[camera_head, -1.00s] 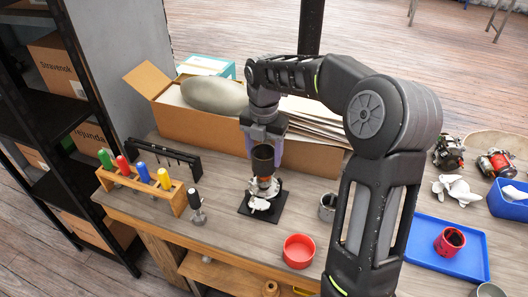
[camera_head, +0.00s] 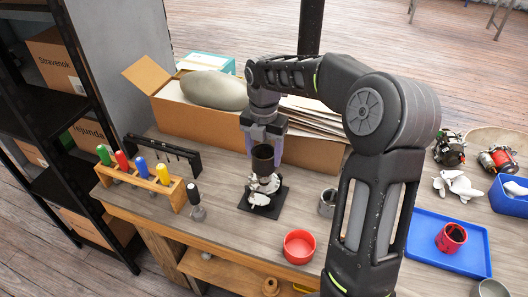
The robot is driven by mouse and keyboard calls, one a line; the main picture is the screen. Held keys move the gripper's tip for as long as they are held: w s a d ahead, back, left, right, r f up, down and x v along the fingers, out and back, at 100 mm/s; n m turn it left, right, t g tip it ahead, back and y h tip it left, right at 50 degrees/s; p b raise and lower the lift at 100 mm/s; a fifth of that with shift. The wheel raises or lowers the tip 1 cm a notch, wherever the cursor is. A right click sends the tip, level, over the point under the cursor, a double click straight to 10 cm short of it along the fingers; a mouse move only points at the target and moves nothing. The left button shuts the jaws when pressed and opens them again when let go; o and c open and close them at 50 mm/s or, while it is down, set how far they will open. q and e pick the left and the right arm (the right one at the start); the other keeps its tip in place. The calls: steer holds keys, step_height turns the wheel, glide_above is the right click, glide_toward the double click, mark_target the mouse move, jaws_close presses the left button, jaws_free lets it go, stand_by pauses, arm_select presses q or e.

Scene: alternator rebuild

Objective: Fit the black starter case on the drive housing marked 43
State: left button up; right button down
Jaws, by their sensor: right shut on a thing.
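The black starter case (camera_head: 263,163) is a dark open-topped cylinder at the middle of the bench. My right gripper (camera_head: 263,143) reaches down from above and is shut on it. Directly below is a silver drive housing (camera_head: 261,198) on a black base plate (camera_head: 279,203). The case is upright and low over the housing, around the parts that stand up from it. I cannot tell whether it is fully seated. The number 43 cannot be read at this size. My left gripper is not in view.
A cardboard box (camera_head: 205,133) stands close behind. A screwdriver rack (camera_head: 150,181) and a black rack (camera_head: 165,152) are on the left. A red bowl (camera_head: 299,247) and a grey cup (camera_head: 327,203) are in front and right. A blue tray (camera_head: 420,246) lies at right.

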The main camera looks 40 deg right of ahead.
mark_target(264, 169)
steer(key=shift+f+b, duration=0.35)
steer(key=shift+f, duration=0.25)
steer(key=shift+f, duration=0.2)
steer(key=shift+f+b, duration=0.65)
steer(key=shift+f, duration=0.25)
steer(key=shift+f, duration=0.1)
steer(key=shift+f+b, duration=0.65)
steer(key=shift+f, duration=0.45)
steer(key=shift+f, duration=0.2)
stand_by(0.5)
stand_by(0.3)
